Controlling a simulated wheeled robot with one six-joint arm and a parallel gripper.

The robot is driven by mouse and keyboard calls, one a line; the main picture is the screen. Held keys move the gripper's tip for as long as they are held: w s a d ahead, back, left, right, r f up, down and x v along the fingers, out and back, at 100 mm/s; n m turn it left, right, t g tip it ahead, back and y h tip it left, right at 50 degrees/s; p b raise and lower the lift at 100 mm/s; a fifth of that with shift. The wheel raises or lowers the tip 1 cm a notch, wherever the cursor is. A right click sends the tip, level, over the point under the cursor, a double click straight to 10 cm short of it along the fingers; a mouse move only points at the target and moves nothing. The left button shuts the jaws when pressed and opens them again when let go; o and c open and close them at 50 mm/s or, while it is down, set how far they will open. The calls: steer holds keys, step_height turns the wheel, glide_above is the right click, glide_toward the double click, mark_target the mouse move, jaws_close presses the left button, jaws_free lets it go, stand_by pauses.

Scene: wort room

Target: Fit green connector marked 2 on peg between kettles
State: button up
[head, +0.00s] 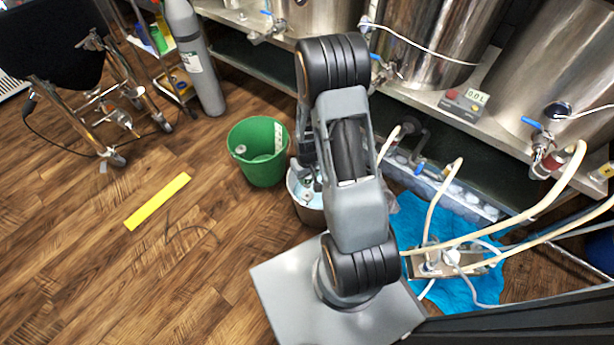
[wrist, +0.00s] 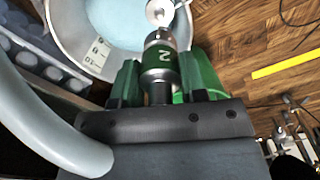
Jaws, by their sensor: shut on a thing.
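The green connector marked 2 (wrist: 161,62) has a metal collar and shows in the wrist view, its number upside down. My gripper (wrist: 162,75) is shut on it, with a green finger on each side. Beyond the connector is a round-rimmed pail (wrist: 62,32) with pale blue content, and a pale round metal piece lies close to the connector's far end. In the head view my arm hides most of the gripper and the connector. Steel kettles (head: 425,40) and (head: 560,60) stand along the back right. I cannot make out the peg between them.
A green bucket (head: 258,160) stands left of the pail (head: 308,210). Hoses (head: 540,205) run across the right to a pump (head: 440,262) on a blue cloth (head: 480,290). A gas cylinder (head: 195,60) and a wheeled chair frame stand at left.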

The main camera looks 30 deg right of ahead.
steer(key=shift+f+b, duration=2.35)
steer(key=shift+f, duration=0.65)
steer(key=shift+f+b, duration=1)
steer(key=shift+f, duration=0.35)
steer(key=o, duration=1.1)
steer(key=shift+r, duration=0.1)
step_height(320, 180, up, 14)
steer(key=p, duration=0.6)
